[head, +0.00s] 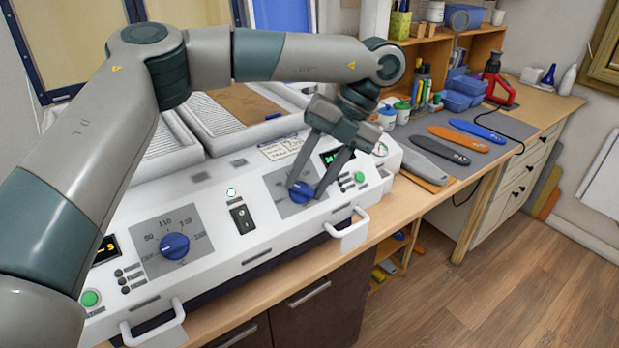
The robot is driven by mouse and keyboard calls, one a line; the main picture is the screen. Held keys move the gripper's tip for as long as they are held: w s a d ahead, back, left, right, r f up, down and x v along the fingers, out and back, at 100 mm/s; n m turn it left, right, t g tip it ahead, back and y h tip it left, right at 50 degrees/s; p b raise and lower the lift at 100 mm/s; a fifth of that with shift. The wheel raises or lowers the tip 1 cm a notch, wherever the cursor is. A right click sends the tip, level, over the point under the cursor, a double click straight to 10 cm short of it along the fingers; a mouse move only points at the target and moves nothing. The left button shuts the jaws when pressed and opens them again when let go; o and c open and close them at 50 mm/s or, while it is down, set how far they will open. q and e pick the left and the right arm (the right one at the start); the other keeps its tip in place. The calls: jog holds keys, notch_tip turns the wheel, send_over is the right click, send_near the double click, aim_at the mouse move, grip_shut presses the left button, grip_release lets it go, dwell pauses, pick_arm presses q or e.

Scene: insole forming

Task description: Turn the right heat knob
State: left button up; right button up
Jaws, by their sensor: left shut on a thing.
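The right heat knob (301,191) is a round blue dial on a grey square plate on the white machine's sloped front panel (262,235). My left gripper (305,188) reaches down from above with its dark fingers around this knob, shut on it. The fingers hide part of the knob and its scale. The left heat knob (174,246) is a matching blue dial with a white pointer and a printed number scale, and nothing touches it. My right gripper is not in view.
A black switch (242,218) sits between the knobs. A green button (360,177) and a partly hidden green display (331,156) are right of the gripped knob. White handles (348,231) stick out in front. Insoles (456,146) lie on the mat at right.

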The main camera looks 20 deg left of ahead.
pick_arm(q)
jog(key=o, duration=1)
jog(key=shift+o, duration=0.2)
jog(key=shift+w+r, duration=0.1)
jog(key=shift+r, duration=0.05)
jog(key=shift+w+d+r, duration=0.2)
jog(key=shift+d+r, duration=0.1)
jog(key=shift+r, duration=0.2)
jog(key=v, duration=1.6)
jog(key=shift+p, duration=0.4)
jog(key=shift+s+a, duration=0.1)
